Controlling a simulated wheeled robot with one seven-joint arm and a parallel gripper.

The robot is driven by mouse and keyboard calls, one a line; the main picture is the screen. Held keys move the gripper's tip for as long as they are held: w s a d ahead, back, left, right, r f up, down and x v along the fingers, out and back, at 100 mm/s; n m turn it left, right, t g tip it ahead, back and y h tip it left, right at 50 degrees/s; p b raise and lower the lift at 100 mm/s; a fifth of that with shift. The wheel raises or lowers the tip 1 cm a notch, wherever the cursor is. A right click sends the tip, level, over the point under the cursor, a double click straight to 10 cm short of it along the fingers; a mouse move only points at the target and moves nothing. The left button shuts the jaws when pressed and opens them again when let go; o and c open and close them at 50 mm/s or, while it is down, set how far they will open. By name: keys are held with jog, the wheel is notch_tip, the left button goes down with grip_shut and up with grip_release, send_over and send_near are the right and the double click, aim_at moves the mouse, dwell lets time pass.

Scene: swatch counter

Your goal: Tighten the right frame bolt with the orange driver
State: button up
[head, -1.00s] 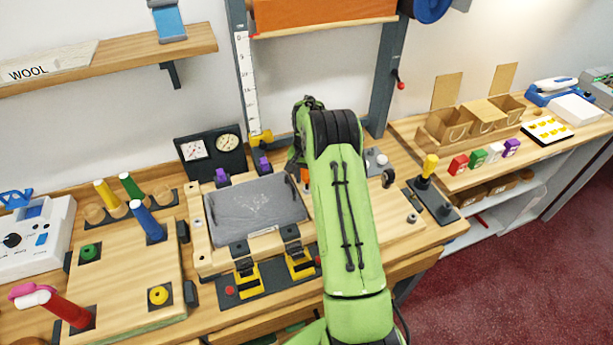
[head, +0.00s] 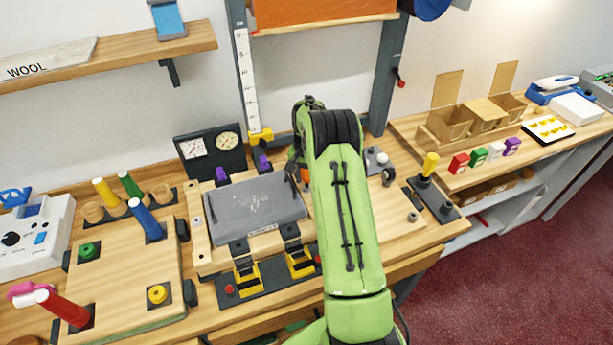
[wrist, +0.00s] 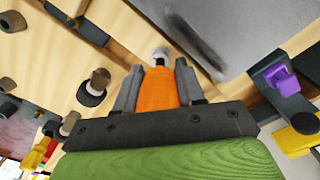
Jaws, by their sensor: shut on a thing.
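My gripper (wrist: 156,72) is shut on the orange driver (wrist: 158,92), whose handle sits between both fingers in the wrist view. A pale metal piece (wrist: 160,54) shows at the driver's far end, over the wooden frame; I cannot tell whether it is the driver's tip or the right frame bolt. In the head view a sliver of the orange driver (head: 305,176) shows left of my arm, at the right side of the wooden frame (head: 200,240). My arm hides the gripper and the frame's right side there. A grey panel (head: 255,208) lies in the frame.
Purple-topped clamps (head: 222,175) stand behind the frame and yellow clamps (head: 247,280) in front. A gauge box (head: 210,152) stands behind. The pegged board (head: 130,265) is left. A yellow-knobbed lever (head: 430,165) stands right of my arm.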

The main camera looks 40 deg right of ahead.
jog(key=m, duration=0.2)
jog(key=shift+m+b, duration=0.3)
jog(key=shift+m, duration=0.1)
jog(key=m+b, duration=0.1)
jog(key=m, duration=0.4)
jog(key=shift+w+f, duration=0.1)
jog(key=shift+f, duration=0.05)
jog(key=m+b, duration=0.2)
jog(key=m, duration=0.3)
jog(key=shift+f, duration=0.1)
jog(key=shift+m, duration=1.1)
jog(key=o, duration=0.8)
jog(key=shift+r, duration=0.2)
